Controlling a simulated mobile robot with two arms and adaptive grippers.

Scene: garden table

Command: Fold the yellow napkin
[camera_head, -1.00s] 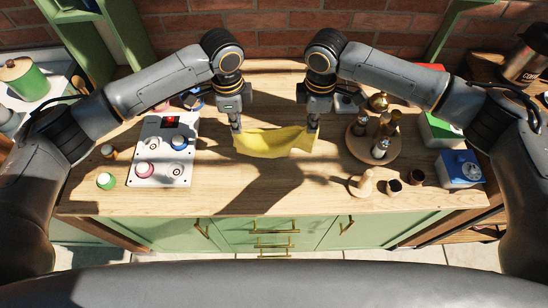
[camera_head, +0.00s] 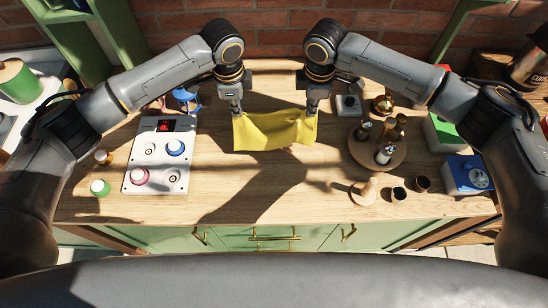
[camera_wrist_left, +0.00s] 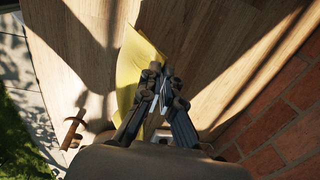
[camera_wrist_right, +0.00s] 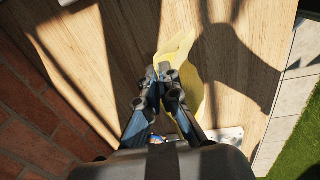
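The yellow napkin (camera_head: 272,130) hangs stretched between my two grippers above the middle of the wooden table. My left gripper (camera_head: 236,110) is shut on its upper left corner. My right gripper (camera_head: 312,108) is shut on its upper right corner. In the left wrist view the napkin (camera_wrist_left: 135,68) runs away from the closed fingertips (camera_wrist_left: 155,72). In the right wrist view the napkin (camera_wrist_right: 186,75) shows beyond and beside the closed fingertips (camera_wrist_right: 162,72). The top edge sags slightly between the grippers. I cannot tell whether the lower edge touches the table.
A white panel with coloured knobs (camera_head: 135,186) lies to the left. A round wooden tray (camera_head: 364,154) with several shakers stands to the right. Small cups (camera_head: 398,193) and a blue box (camera_head: 451,182) are further right. The table in front of the napkin (camera_head: 245,190) is clear.

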